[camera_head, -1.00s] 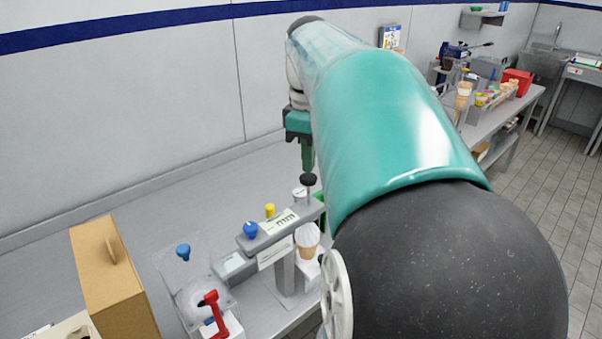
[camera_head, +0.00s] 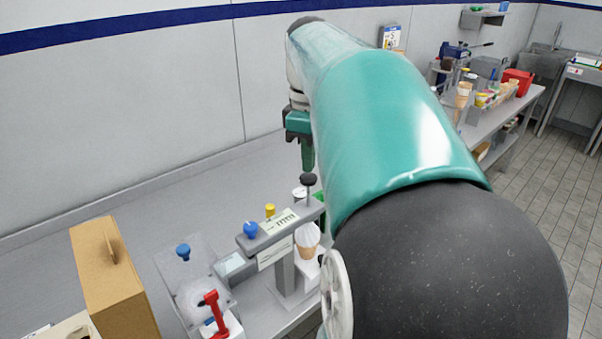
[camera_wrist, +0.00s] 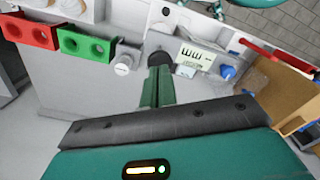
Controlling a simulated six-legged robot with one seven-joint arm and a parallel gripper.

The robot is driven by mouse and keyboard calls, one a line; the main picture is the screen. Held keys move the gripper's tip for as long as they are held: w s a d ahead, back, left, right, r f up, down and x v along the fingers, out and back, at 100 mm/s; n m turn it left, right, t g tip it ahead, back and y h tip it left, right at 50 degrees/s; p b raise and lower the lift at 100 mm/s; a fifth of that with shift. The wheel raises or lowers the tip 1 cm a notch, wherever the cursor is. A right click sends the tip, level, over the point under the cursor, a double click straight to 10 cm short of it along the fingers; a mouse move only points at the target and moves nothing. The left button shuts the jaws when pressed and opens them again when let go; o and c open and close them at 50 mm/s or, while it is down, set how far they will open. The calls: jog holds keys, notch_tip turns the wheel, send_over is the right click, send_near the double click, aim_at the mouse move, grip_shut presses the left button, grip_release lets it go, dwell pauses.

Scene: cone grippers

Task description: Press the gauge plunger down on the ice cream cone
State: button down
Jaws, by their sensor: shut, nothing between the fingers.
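The gauge (camera_head: 281,222) is a grey bar with a white printed scale on a post. Its plunger has a black knob (camera_head: 308,180) on a thin rod at the bar's right end. The ice cream cone (camera_head: 307,242), with a white top, stands upright below that end in a white holder. My gripper (camera_head: 307,167) is shut and empty, fingers pointing down, just above the knob. In the wrist view, the fingertips (camera_wrist: 158,73) overlap the black knob (camera_wrist: 159,58). I cannot tell whether they touch it. The scale (camera_wrist: 194,57) shows beside it.
A blue knob (camera_head: 250,230) and yellow knob (camera_head: 270,210) are beside the scale. A cardboard box (camera_head: 112,280) and red handle (camera_head: 213,310) are at left. Red (camera_wrist: 31,31) and green (camera_wrist: 85,45) holders show in the wrist view. The counter behind is clear.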

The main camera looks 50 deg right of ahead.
aim_at(308, 176)
jog(key=shift+f, duration=1.6)
jog(key=shift+r, duration=0.15)
notch_tip(308, 176, up, 13)
dwell(1.6)
dwell(0.4)
